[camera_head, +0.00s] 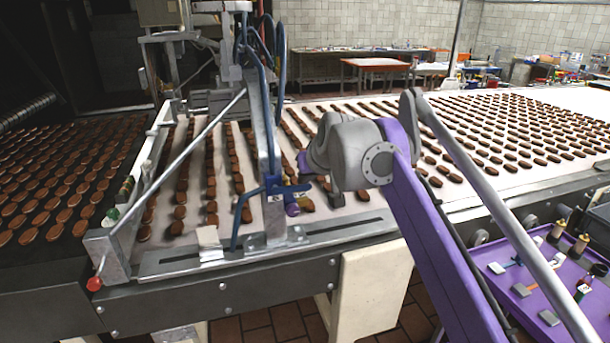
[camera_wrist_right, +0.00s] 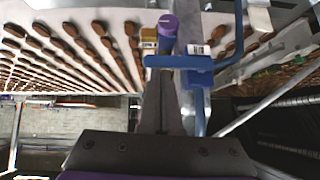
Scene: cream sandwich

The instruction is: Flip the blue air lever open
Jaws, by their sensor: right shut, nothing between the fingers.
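The blue air lever (camera_head: 288,189) is on the upright metal bracket beside the conveyor. Its handle lies roughly level, pointing right in the head view. In the right wrist view, which is upside down, the lever (camera_wrist_right: 172,62) crosses just beyond my fingers. A purple cylinder (camera_head: 292,208) sits just below the lever. My right gripper (camera_wrist_right: 160,78) is shut and empty, with its tips close to the lever; I cannot tell whether they touch. In the head view its fingers are mostly hidden by my grey wrist. My left gripper is not in view.
Blue hoses (camera_head: 281,60) rise along the bracket (camera_head: 275,215). A diagonal metal rod (camera_head: 185,155) and a red knob (camera_head: 94,284) are to the left. Rows of brown biscuits cover the white belt (camera_head: 335,195). A purple table (camera_head: 530,300) with small parts stands at lower right.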

